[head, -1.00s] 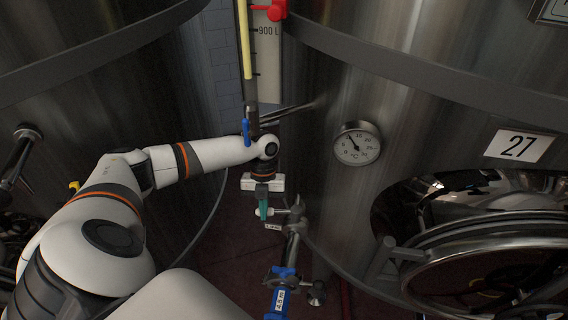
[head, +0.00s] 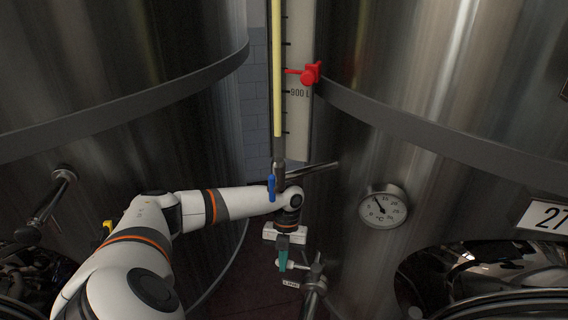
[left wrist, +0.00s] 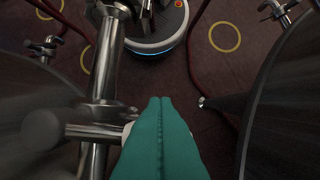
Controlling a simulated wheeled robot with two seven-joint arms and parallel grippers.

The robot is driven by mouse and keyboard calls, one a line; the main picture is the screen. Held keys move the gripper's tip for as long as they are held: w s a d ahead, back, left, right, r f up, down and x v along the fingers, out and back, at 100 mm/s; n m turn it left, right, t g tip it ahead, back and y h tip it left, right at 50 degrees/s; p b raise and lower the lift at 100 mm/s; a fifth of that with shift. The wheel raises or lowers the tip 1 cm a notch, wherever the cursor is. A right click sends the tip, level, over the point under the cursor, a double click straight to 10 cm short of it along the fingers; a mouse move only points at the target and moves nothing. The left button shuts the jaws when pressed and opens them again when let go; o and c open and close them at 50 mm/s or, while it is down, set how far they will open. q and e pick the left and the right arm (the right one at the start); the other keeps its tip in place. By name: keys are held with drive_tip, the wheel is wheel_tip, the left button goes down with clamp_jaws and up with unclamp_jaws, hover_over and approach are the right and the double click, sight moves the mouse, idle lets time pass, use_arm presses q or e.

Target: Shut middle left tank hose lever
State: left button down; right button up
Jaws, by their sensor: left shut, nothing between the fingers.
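My left gripper (head: 283,262) points down beside the metal pipe fitting (head: 315,282) in front of the right tank (head: 430,160). Its teal fingers are closed together and empty. In the left wrist view the closed fingers (left wrist: 160,135) lie just right of the steel pipe (left wrist: 103,85) and its side branch, which ends in a round knob (left wrist: 45,130). A pale part shows at the edge of the fingers, mostly hidden; I cannot tell whether they touch it. Which lever is the hose lever is not clear. My right gripper is not in view.
A blue lever (head: 271,187) sits by my left wrist, and a red lever (head: 310,73) by the level scale (head: 298,120). A dial gauge (head: 384,206) is on the right tank. Another tank (head: 120,60) stands left. Hoses (left wrist: 205,40) lie on the floor.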

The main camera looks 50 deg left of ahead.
use_arm(q)
drive_tip(key=shift+w+a+r+b, duration=0.25)
drive_tip(key=shift+w+r+b, duration=0.1)
drive_tip(key=shift+r+b, duration=0.15)
drive_tip(key=w+a+b, duration=0.5)
drive_tip(key=w+a, duration=0.2)
drive_tip(key=w, duration=0.2)
